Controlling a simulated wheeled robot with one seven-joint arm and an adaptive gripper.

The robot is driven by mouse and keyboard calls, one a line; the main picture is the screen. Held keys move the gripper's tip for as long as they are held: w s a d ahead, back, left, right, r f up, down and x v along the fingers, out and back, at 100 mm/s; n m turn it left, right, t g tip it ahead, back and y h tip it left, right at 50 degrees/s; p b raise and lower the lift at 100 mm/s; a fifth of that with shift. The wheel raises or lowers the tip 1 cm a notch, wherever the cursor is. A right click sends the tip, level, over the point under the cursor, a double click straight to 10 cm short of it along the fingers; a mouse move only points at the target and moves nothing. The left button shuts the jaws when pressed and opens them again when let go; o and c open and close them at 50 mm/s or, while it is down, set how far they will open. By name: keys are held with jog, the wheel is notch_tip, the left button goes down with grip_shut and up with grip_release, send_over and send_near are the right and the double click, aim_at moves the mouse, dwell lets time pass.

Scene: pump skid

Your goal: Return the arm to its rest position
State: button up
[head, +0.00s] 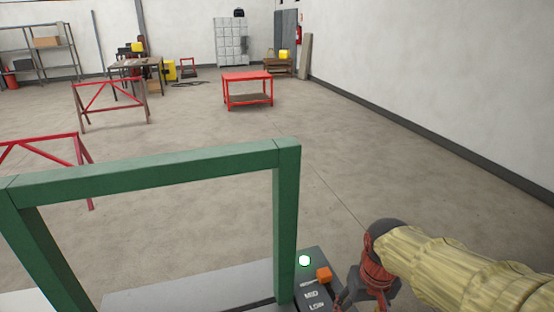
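My arm, in a pale yellow sleeve (465,275), reaches in from the lower right. My gripper (366,298), red and dark grey, points down at the bottom edge of the head view. Its fingertips are partly cut off, so its opening is unclear. It is just right of a dark control box (313,293). The box has an orange knob (324,274), a pale lit round button (304,260) and the labels MED and LOW. I cannot tell whether the gripper touches the box.
A green frame (150,174) stands close in front, left of my gripper, its right post beside the control box. Red trestles (110,84) stand at the left. A red cart (247,77) is farther off. The floor between is clear; a white wall (440,70) bounds the right.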

jog(key=s+r+t+b, duration=0.4)
jog(key=s, duration=0.6)
jog(key=shift+s+b, duration=0.3)
jog(key=shift+c, duration=0.8)
dwell(1.3)
